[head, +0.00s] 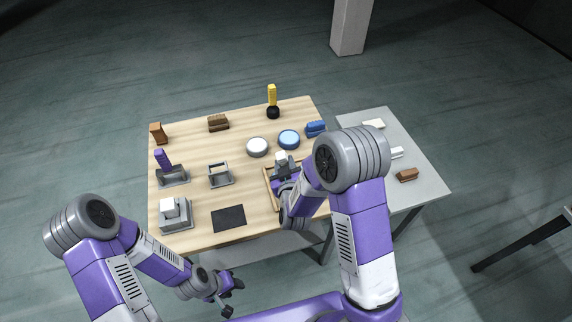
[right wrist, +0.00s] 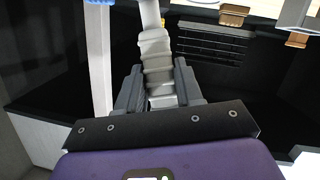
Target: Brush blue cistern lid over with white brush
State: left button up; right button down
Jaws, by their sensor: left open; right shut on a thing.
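Two blue things show in the head view: a round blue piece with a pale rim (head: 289,139) and a small blue block (head: 316,128) at the table's far right corner. I cannot tell for sure which is the cistern lid. My right gripper (head: 284,168) is over the right part of the table, nearer me than both. It is shut on a pale, ribbed handle, likely the white brush (right wrist: 155,55), which points up in the right wrist view. Its white part (head: 281,157) shows in the head view. My left gripper (head: 228,292) is open and empty, in front of the table.
A white round piece (head: 257,146) stands left of the round blue one. A yellow-handled tool (head: 272,95) stands upright behind. A wooden frame (head: 268,188) is partly hidden by my right arm. Stands and a dark mat (head: 228,218) fill the left. A grey side table (head: 431,188) holds small blocks.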

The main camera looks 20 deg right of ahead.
jog(key=a, duration=0.5)
jog(key=shift+w+a, duration=0.15)
jog(key=shift+a, duration=0.1)
jog(key=shift+d+b, duration=0.1)
jog(key=shift+b, duration=0.2)
jog(key=shift+d+b, duration=0.55)
jog(key=shift+d, duration=2.3)
jog(key=shift+a, duration=0.1)
jog(key=shift+a, duration=2.85)
